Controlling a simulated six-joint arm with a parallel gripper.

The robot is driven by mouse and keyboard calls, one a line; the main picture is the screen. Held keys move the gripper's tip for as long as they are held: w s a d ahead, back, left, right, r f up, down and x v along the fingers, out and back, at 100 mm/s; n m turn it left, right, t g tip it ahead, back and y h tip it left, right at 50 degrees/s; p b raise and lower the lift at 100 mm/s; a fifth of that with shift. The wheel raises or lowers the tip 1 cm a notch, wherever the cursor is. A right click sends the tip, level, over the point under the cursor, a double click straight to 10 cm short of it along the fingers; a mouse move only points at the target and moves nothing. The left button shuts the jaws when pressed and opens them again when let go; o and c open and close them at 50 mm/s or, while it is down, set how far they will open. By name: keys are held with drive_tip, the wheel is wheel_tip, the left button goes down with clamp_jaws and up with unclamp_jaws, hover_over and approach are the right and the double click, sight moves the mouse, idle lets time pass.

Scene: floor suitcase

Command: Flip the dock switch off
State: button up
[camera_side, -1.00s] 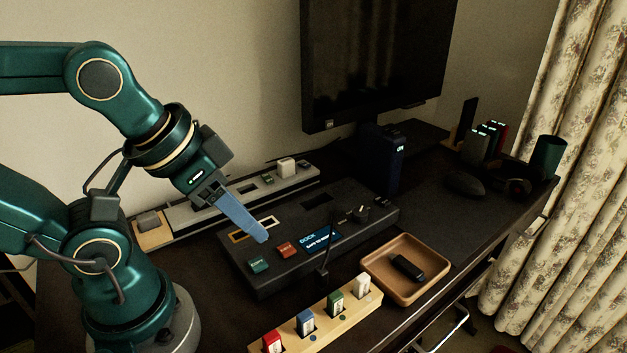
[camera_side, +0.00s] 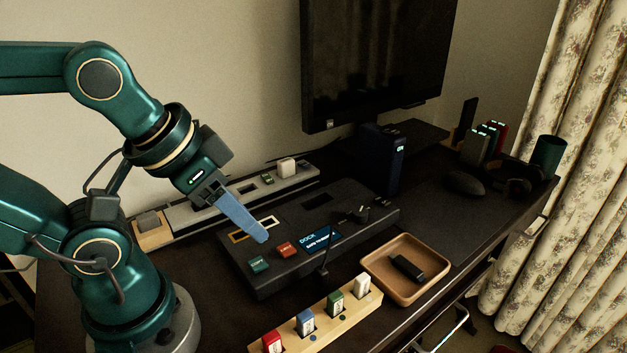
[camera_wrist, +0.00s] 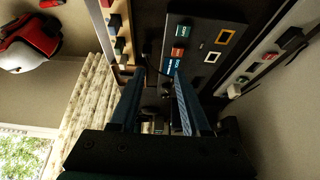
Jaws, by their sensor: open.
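The dock (camera_side: 262,285) is a dark box on the desk with a small lit screen (camera_side: 320,240) reading DOCK; its second line is too small to read surely. A green button (camera_side: 259,264) and a red button (camera_side: 286,250) sit left of the screen. A small dark switch-like part (camera_side: 358,214) stands on the dock's right end; its position is unclear. My gripper (camera_side: 262,238) points down over the dock's left half, left of that part. In the wrist view my gripper (camera_wrist: 160,78) shows two blue fingers apart, with nothing clearly between them.
A wooden tray (camera_side: 446,270) with a black stick is right of the dock. A wooden strip (camera_side: 317,318) with several coloured drives lies in front, a grey rail (camera_side: 190,213) behind. A dark blue drive tower (camera_side: 381,160) and a monitor (camera_side: 375,60) stand at the back.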

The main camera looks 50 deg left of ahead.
idle(0.4)
drive_tip(key=c, duration=0.7)
drive_tip(key=shift+n, duration=0.4)
clamp_jaws()
drive_tip(key=w+a+r+n+t+y, duration=0.1)
drive_tip(key=w+a+r+n+t, duration=0.2)
drive_tip(key=w+r+t, duration=0.4)
drive_tip(key=w+a+r+n+t+y, duration=0.15)
drive_tip(key=w+a+r, duration=0.35)
drive_tip(key=w, duration=0.5)
drive_tip(key=w+d+f+m+g+h, duration=0.2)
drive_tip(key=w+f+m+g+h, duration=0.2)
drive_tip(key=f, duration=0.8)
drive_tip(key=shift+w+g, duration=0.55)
drive_tip(key=shift+w, duration=0.2)
